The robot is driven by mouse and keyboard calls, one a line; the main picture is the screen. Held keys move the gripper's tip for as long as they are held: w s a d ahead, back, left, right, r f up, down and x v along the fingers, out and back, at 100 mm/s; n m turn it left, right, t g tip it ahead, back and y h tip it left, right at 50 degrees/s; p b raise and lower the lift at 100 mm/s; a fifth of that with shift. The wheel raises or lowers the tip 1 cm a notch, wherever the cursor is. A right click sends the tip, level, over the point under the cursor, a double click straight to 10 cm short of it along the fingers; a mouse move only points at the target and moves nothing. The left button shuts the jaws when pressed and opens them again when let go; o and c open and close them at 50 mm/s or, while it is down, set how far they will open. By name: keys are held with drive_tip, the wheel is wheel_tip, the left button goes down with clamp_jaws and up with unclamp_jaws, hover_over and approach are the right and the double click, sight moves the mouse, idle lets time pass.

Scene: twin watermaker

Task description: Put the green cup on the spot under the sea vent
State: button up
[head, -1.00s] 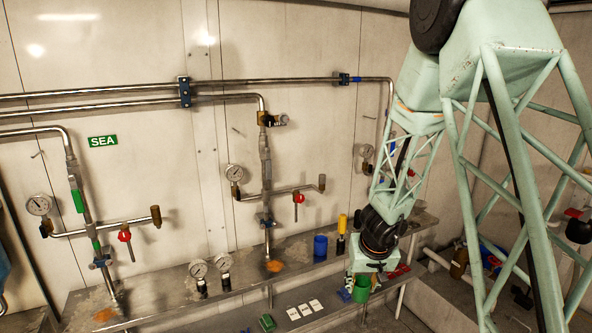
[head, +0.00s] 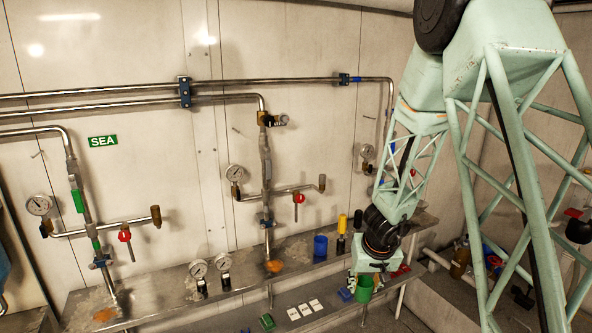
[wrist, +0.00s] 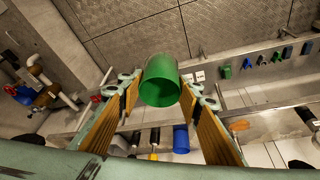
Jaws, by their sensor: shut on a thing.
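The green cup (head: 363,289) hangs under my gripper (head: 366,278) at the right end of the bench, in front of the shelf edge. In the wrist view the green cup (wrist: 161,82) sits between the fingertips of my gripper (wrist: 162,85), which is shut on it, with its open end towards the camera. The green SEA sign (head: 103,141) is on the wall at the left. The left pipe carries a side branch that ends in a brass vent (head: 155,216). I cannot make out a marked spot beneath it.
A blue cup (head: 320,246) stands on the metal shelf (head: 185,284), left of my gripper. Two gauges (head: 211,267) stand between the left and middle pipes. White cards (head: 304,310) and small green and blue blocks lie on the lower level. A yellow-topped item (head: 343,223) is near the blue cup.

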sight(363, 299)
drive_tip(key=d, duration=0.6)
drive_tip(key=shift+d, duration=0.15)
drive_tip(key=shift+s, duration=0.15)
idle(0.7)
drive_tip(key=shift+s+a, duration=0.55)
drive_tip(key=shift+a, duration=0.6)
drive_tip(key=shift+s+a, duration=0.6)
drive_tip(key=shift+a, duration=0.6)
drive_tip(key=shift+s+a, duration=0.55)
drive_tip(key=shift+a, duration=0.6)
drive_tip(key=shift+s+d, duration=0.1)
drive_tip(key=shift+s, duration=0.1)
